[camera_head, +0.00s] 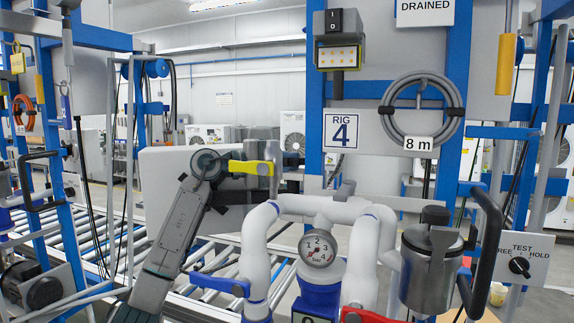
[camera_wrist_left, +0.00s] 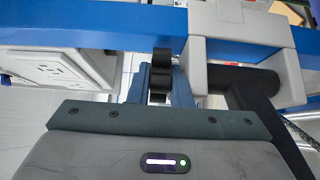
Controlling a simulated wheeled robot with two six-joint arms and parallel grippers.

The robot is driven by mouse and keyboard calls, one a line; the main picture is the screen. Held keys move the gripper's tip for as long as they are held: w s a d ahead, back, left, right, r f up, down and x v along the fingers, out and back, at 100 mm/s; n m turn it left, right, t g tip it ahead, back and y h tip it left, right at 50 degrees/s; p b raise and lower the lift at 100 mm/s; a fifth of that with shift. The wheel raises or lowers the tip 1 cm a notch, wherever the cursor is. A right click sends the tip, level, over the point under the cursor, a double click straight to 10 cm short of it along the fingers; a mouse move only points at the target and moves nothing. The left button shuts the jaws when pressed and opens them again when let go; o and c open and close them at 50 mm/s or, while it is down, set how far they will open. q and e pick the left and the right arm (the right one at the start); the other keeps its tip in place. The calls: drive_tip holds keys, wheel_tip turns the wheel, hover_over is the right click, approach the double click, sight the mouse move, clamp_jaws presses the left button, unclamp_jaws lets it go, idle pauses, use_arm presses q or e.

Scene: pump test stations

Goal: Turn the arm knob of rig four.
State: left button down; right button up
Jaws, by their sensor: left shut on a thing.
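My left arm rises from the lower left in the head view. My left gripper (camera_head: 289,163) is by the left blue post of rig four, partly hidden behind a yellow lever (camera_head: 250,167). In the left wrist view my gripper (camera_wrist_left: 160,86) is shut on a small black knob (camera_wrist_left: 161,59) close to the blue beam (camera_wrist_left: 110,27). The knob's turn angle cannot be read. The rig's number plate (camera_head: 341,131) reads RIG 4. My right gripper is not in view.
White pipes with a gauge (camera_head: 319,250) and a metal canister (camera_head: 428,270) stand in front. A switch box (camera_head: 338,53) and a coiled hose (camera_head: 422,112) hang above. A TEST dial (camera_head: 519,267) is at right. In the wrist view, a grey clamp (camera_wrist_left: 235,30) is beside the knob.

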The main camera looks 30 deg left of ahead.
use_arm(q)
drive_tip(key=shift+m+g+h, duration=0.6)
drive_tip(key=shift+h, duration=0.2)
drive_tip(key=c, duration=1.3)
unclamp_jaws()
drive_tip(key=shift+a, duration=0.1)
drive_tip(key=shift+s+a+f+b, duration=0.15)
drive_tip(key=shift+b, duration=0.2)
drive_tip(key=b+v, duration=0.4)
drive_tip(key=v, duration=0.5)
drive_tip(key=shift+b, duration=0.4)
drive_tip(key=shift+s+a, duration=0.4)
drive_tip(key=shift+s, duration=0.05)
